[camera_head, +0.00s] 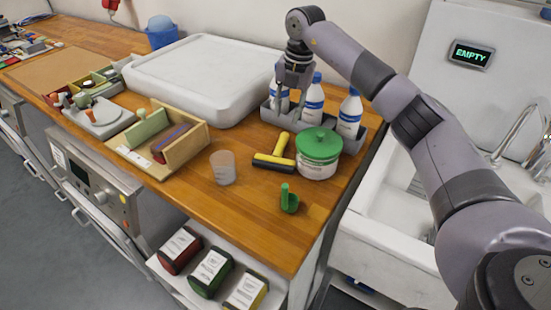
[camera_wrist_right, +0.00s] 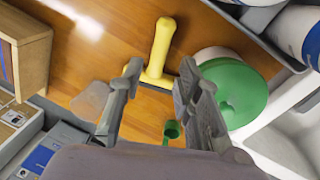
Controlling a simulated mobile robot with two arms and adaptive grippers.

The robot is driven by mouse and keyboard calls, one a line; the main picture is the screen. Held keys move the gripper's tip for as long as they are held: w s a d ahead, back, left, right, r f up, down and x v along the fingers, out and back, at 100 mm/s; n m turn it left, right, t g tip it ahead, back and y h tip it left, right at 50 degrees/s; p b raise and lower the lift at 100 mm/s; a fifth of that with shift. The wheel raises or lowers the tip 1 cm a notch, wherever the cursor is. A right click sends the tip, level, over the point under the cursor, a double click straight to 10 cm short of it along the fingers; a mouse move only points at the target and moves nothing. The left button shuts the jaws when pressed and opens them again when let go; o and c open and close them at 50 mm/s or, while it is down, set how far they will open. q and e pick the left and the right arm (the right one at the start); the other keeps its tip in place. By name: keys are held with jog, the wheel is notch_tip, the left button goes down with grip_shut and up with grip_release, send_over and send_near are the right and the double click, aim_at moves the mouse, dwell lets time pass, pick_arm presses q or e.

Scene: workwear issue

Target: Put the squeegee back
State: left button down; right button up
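The squeegee (camera_head: 274,157) has a yellow handle and a yellow head with a dark edge. It lies on the wooden counter, left of the green-lidded jar (camera_head: 318,170). In the wrist view the squeegee (camera_wrist_right: 158,55) shows beyond and between my fingertips, handle pointing to the top of the picture. My right gripper (camera_head: 289,92) is raised behind it, in front of the bottles. The right wrist view shows my gripper (camera_wrist_right: 160,72) with fingers wide apart and nothing between them. My left gripper is not in view.
A grey tray (camera_head: 355,146) of white-and-blue bottles stands behind the jar. A clear cup (camera_head: 223,168) and a green scoop (camera_head: 289,199) stand nearby. A wooden divided box (camera_head: 189,151) is to the left, a large white bin (camera_head: 205,85) behind. A sink (camera_head: 385,235) is at right.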

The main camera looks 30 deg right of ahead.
send_over(282, 142)
jog(key=f, duration=0.5)
jog(key=shift+w+d+f+p, duration=0.1)
jog(key=shift+d+p, duration=0.25)
jog(key=shift+p, duration=0.05)
jog(key=f, duration=0.1)
jog(key=f+p, duration=0.1)
jog(key=f, duration=0.2)
jog(key=shift+s+a+f+p, duration=0.2)
jog(key=shift+a+f+p, duration=0.15)
jog(key=shift+a+p, duration=0.05)
jog(key=shift+w+f, duration=0.1)
jog(key=shift+f, duration=0.3)
grip_shut()
